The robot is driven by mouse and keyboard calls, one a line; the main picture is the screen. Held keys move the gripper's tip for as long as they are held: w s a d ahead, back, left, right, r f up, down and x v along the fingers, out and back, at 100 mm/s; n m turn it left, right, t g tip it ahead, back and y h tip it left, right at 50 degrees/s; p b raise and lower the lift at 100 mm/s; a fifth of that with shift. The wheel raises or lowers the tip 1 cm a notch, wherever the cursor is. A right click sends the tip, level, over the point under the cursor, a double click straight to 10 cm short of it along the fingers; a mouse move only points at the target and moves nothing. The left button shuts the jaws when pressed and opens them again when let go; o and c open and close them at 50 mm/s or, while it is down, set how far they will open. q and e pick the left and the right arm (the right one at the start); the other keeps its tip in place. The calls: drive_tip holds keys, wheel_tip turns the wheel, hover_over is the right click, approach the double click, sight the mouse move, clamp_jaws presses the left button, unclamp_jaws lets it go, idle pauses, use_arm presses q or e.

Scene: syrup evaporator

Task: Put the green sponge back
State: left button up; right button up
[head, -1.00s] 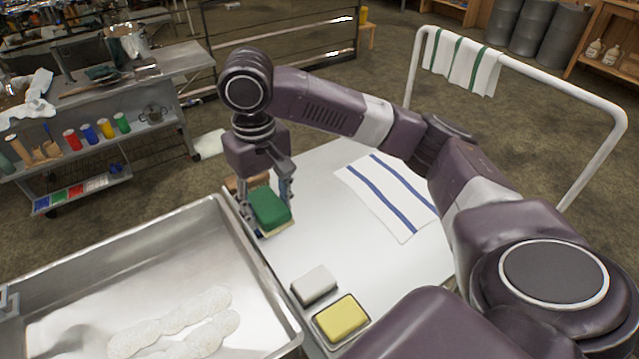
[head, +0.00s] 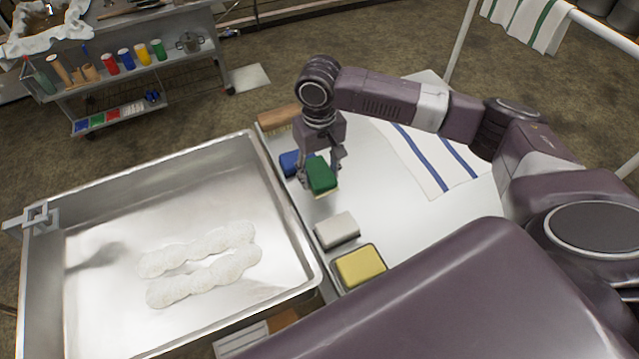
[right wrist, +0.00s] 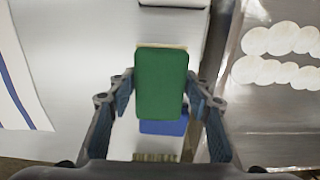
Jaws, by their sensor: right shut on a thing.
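The green sponge (head: 321,174), with a pale tan layer beneath, is held by my right gripper (head: 320,170) over the white counter strip beside the metal pan. In the right wrist view the green sponge (right wrist: 161,83) sits between the two fingers, which are shut on it. A blue sponge (head: 291,163) lies on the counter just beyond it and is partly hidden; it also shows in the right wrist view (right wrist: 163,127). A grey-white block (head: 337,230) lies nearer, then a yellow sponge (head: 361,266) in a small dish. My left gripper is not in view.
A brush (head: 279,119) lies at the counter's far end. The metal pan (head: 262,160) with white foam stands on the left. A blue-striped towel (head: 430,160) covers part of the counter on the right. The counter (head: 385,215) between towel and grey-white block is clear.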

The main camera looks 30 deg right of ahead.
sight(319, 172)
drive_tip(key=shift+f, duration=0.75)
wheel_tip(319, 172, down, 3)
drive_tip(key=shift+f, duration=0.15)
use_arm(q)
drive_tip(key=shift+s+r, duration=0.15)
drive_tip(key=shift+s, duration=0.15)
use_arm(e)
drive_tip(key=shift+f, duration=0.15)
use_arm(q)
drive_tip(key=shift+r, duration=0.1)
use_arm(e)
drive_tip(key=shift+f, duration=0.15)
drive_tip(key=o, duration=1)
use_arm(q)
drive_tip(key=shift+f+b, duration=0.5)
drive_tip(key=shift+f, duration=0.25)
use_arm(e)
wheel_tip(319, 172, up, 12)
drive_tip(key=shift+r, duration=0.2)
